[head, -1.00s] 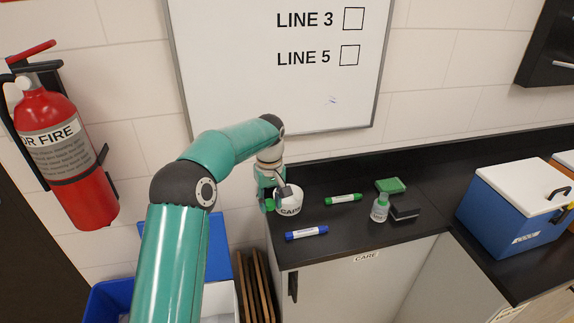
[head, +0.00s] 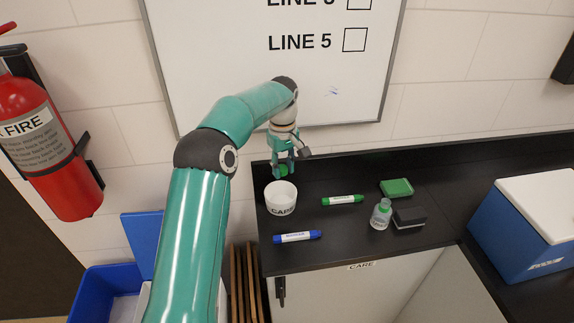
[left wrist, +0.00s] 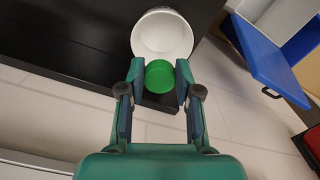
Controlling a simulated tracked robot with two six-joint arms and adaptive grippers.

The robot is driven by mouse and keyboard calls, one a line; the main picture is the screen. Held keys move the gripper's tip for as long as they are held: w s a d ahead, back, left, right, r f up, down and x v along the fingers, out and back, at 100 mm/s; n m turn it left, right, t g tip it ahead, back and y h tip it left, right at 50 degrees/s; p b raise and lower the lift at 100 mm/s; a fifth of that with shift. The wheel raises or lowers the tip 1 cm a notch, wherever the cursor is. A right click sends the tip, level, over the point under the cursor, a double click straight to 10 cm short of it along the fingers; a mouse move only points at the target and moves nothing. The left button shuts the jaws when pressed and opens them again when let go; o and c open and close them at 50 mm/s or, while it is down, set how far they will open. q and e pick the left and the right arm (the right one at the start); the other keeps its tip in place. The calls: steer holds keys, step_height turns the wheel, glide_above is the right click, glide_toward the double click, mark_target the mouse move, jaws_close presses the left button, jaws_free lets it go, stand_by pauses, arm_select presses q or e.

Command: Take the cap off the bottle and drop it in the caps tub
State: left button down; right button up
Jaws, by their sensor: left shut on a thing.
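My left gripper (head: 283,167) is shut on the green cap (head: 284,171). In the left wrist view the cap (left wrist: 160,76) sits between the two fingers. The white caps tub (head: 281,204), marked CAPS, stands on the black counter. In the head view the gripper and cap show just above and behind the tub's far rim. In the left wrist view the tub (left wrist: 162,18) shows its open, empty-looking inside, and the cap overlaps its near rim. The bottle (head: 380,217) stands upright without a cap, further right on the counter. My right gripper is not in view.
A blue marker (head: 298,237) and a green marker (head: 342,200) lie near the tub. A green block (head: 396,187) and a dark eraser-like block (head: 409,216) are by the bottle. A blue cooler box (head: 525,235) stands at the right. A whiteboard (head: 270,80) hangs behind.

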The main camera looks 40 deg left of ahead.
mark_target(282, 191)
arm_select(q)
steer(key=shift+s+a+f, duration=0.1)
steer(key=shift+a+f, duration=0.1)
steer(key=shift+f, duration=0.35)
steer(key=shift+a+f, duration=0.15)
steer(key=shift+f, duration=0.4)
step_height(282, 191, down, 8)
steer(key=b, duration=0.7)
steer(key=c, duration=0.7)
jaws_free()
steer(key=shift+r, duration=0.15)
step_height(282, 191, up, 7)
steer(key=p, duration=0.5)
steer(key=shift+p, duration=0.4)
